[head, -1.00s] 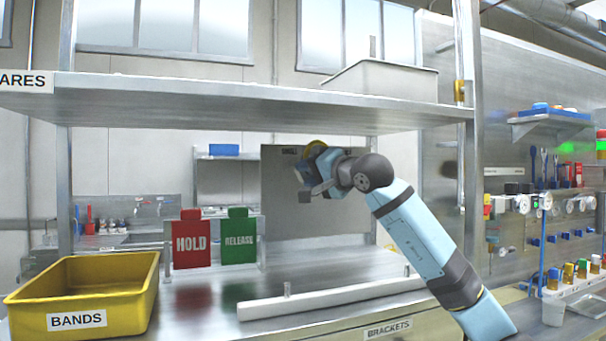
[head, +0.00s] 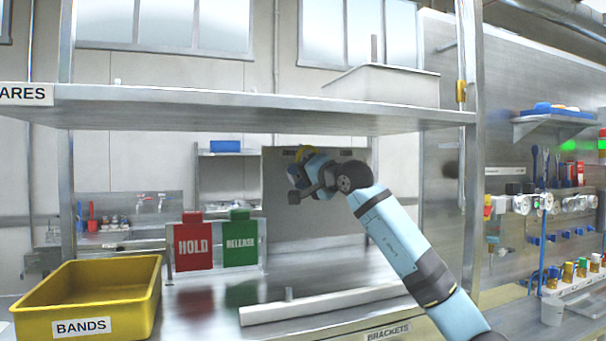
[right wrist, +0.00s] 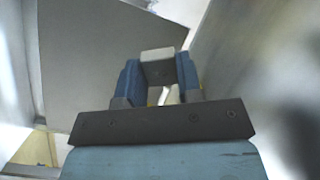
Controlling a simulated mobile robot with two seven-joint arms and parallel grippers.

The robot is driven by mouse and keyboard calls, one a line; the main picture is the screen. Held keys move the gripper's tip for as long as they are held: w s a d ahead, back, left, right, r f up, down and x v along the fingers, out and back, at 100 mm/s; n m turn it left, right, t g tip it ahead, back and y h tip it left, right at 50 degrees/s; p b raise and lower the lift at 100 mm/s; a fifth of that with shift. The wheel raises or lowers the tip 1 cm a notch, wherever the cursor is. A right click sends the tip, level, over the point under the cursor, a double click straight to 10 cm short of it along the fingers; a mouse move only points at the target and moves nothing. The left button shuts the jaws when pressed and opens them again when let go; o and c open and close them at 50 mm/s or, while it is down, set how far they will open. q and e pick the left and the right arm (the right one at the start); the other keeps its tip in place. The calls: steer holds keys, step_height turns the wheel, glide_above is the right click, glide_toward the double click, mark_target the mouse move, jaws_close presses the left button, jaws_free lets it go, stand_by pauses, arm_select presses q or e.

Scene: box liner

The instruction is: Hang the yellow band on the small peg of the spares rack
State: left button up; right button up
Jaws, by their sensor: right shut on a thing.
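The shelf (head: 220,105) above has a label ending in "ARES". A short pale peg (head: 117,82) stands on its left part, and a taller peg (head: 373,48) rises by a white bin. My left gripper is out of view.
A yellow BANDS bin (head: 88,295) stands at front left. A white bar (head: 325,303) with a short post lies on the bench. A grey panel (head: 318,215) and shelf posts stand near my right arm.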

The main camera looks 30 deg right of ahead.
steer(key=shift+w+d+p, duration=0.15)
steer(key=shift+w+p, duration=0.1)
steer(key=shift+w, duration=0.35)
steer(key=shift+w+d+p, duration=0.15)
steer(key=shift+w+p, duration=0.1)
steer(key=shift+w, duration=0.35)
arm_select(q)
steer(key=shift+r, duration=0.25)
arm_select(e)
steer(key=w+f, duration=0.2)
steer(key=w, duration=0.1)
steer(key=w+d, duration=0.1)
steer(key=shift+w+f, duration=0.15)
steer(key=shift+f, duration=0.25)
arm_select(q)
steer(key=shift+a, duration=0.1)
arm_select(e)
steer(key=o, duration=1)
steer(key=shift+c, duration=0.2)
steer(key=o, duration=0.6)
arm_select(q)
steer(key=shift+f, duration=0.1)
